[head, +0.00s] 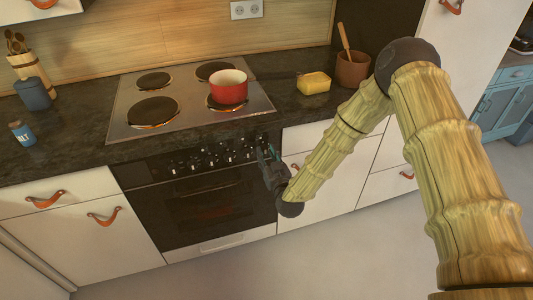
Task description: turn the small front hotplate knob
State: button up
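A row of several small knobs (213,155) runs along the dark control panel of the oven, below the cooktop (188,128). The knobs are too small to tell which hotplate each serves or how it is turned. My gripper (267,153) is at the right end of the panel, in front of the rightmost knobs and partly hiding that end. Whether it touches a knob, and whether its fingers are open or shut, cannot be made out. A red pot (229,88) stands on the front right hotplate (213,104). The front left hotplate (153,112) is bare.
The oven door (205,205) is below the panel. White drawers with leather pulls (104,218) flank it. The floor in front is clear.

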jog(key=shift+w+a, duration=0.1)
jog(key=shift+w, duration=0.2)
jog(key=shift+c, duration=0.5)
grip_shut()
jog(key=shift+f, duration=0.1)
jog(key=shift+m+b, duration=0.6)
jog(key=shift+m, duration=0.1)
jog(key=m+b, duration=0.2)
jog(key=m, duration=0.1)
jog(key=m+b, duration=0.2)
jog(key=m, duration=0.2)
jog(key=m+b, duration=0.2)
jog(key=m, duration=0.1)
jog(key=shift+w+d+f+b, duration=0.1)
jog(key=shift+d+f+b, duration=0.1)
jog(key=shift+d+b, duration=0.2)
jog(key=shift+m, duration=0.3)
